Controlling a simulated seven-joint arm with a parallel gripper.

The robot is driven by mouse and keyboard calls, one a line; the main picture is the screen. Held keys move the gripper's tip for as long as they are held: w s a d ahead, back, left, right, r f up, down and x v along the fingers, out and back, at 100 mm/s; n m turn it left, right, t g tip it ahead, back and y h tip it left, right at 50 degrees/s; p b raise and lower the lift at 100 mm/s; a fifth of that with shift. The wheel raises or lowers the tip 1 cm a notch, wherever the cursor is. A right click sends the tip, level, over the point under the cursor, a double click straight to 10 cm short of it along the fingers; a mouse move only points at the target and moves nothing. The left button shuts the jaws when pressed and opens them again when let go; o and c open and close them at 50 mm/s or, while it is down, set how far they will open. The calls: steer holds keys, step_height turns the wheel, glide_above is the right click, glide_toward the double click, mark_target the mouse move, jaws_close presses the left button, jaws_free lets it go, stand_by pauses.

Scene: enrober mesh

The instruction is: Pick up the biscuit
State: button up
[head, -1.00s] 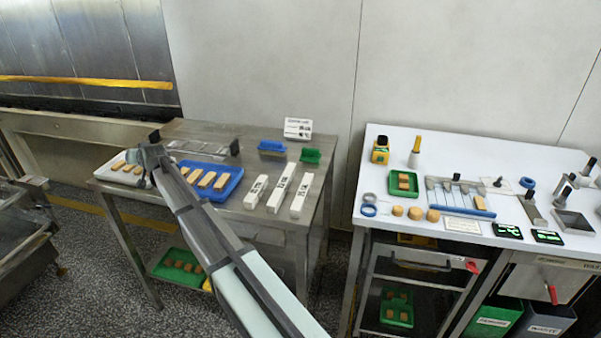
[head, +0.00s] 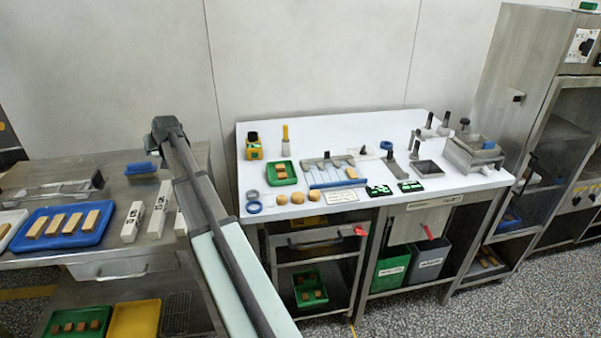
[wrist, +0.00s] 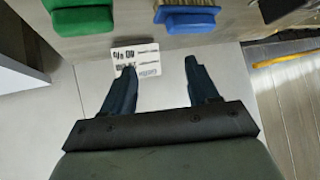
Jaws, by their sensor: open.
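Several biscuits are in view, and I cannot tell which one the task means. Rectangular biscuits (head: 74,222) lie in a row on a blue tray (head: 45,239) on the steel table. Small biscuits (head: 279,171) sit in a green tray (head: 285,180) on the white table. Round biscuits (head: 284,199) stand along that table's front edge. My gripper (wrist: 157,85) is open and empty in the wrist view, with a printed card (wrist: 136,60) beyond its fingers. In the head view my gripper (head: 166,127) is above the steel table's right end. No biscuit is between its fingers.
White blocks (head: 159,208) stand right of the blue tray.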

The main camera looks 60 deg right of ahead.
steer(key=s+d+r+m+g+h, duration=0.1)
steer(key=s+d+m+g+h, duration=0.15)
steer(key=s+d, duration=2.25)
steer(key=s+d+r+m+g+y, duration=0.15)
steer(key=s+d, duration=0.35)
steer(key=s, duration=1.2)
steer(key=s+d+f+m+g, duration=0.15)
steer(key=s+d, duration=0.25)
steer(key=s, duration=1.3)
glide_above(352, 173)
steer(key=s+a, duration=0.2)
steer(key=shift+n+g, duration=0.35)
steer(key=shift+g, duration=0.1)
step_height(352, 173, down, 6)
steer(key=shift+a+r, duration=0.1)
steer(key=shift+d+x, duration=0.15)
steer(key=shift+x, duration=1.2)
steer(key=shift+d+x, duration=0.1)
steer(key=shift+x, duration=1.25)
steer(key=shift+r, duration=0.15)
steer(key=c, duration=0.9)
